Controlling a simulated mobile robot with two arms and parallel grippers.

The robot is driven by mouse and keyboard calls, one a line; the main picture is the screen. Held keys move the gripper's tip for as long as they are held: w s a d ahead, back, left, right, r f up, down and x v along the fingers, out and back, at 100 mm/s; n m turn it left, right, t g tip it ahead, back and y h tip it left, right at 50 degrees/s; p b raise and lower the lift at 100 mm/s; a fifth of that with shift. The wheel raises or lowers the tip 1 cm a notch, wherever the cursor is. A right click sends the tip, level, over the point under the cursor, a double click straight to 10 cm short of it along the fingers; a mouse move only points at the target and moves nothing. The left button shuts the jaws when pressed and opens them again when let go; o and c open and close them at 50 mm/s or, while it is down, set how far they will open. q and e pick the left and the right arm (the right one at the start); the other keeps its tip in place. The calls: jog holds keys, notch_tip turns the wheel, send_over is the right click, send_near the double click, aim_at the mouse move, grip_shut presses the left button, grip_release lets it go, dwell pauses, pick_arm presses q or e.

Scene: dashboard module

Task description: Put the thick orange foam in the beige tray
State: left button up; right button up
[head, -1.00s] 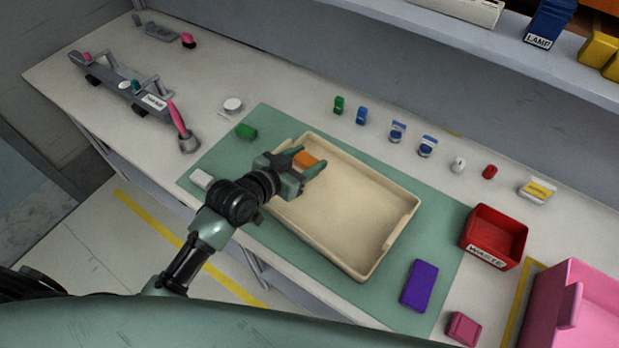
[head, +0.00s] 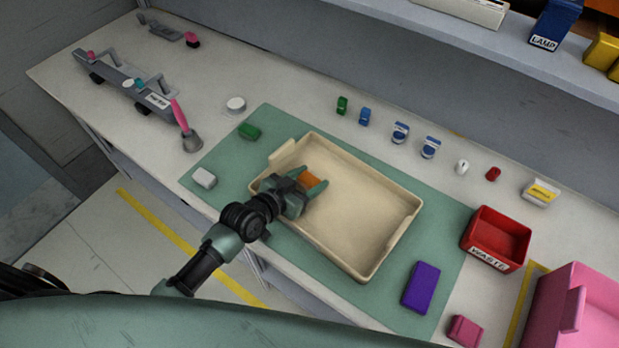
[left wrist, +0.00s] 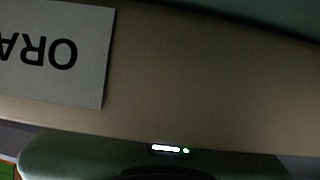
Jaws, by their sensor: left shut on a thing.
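The orange foam (head: 311,178) is a small block between the fingers of my left gripper (head: 316,190), which is shut on it. Gripper and foam are over the left part of the beige tray (head: 372,262); I cannot tell whether the foam touches the tray floor. The tray is otherwise empty in what shows. The left wrist view shows a beige surface (left wrist: 200,80) with a white label (left wrist: 60,50), its letters "ORA" upside down; the foam does not show there. My right gripper is not in view.
The tray rests on a green mat (head: 215,160). A green block (head: 249,131), a white block (head: 204,177) and a purple block (head: 421,288) lie around it. A red waste bin (head: 497,238) stands to the right. Several small items line the back.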

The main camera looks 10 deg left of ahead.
pick_arm(q)
jog(key=o, duration=1.3)
jog(key=shift+s+a+r, duration=0.1)
jog(key=shift+s+r, duration=0.05)
jog(key=shift+r, duration=0.05)
jog(key=v, duration=1)
jog(key=shift+s+r+b, duration=0.1)
jog(key=shift+s+b, duration=0.2)
jog(key=shift+b, duration=0.1)
jog(key=shift+s+a+r, duration=0.25)
jog(key=shift+s+r, duration=0.05)
jog(key=shift+s, duration=0.05)
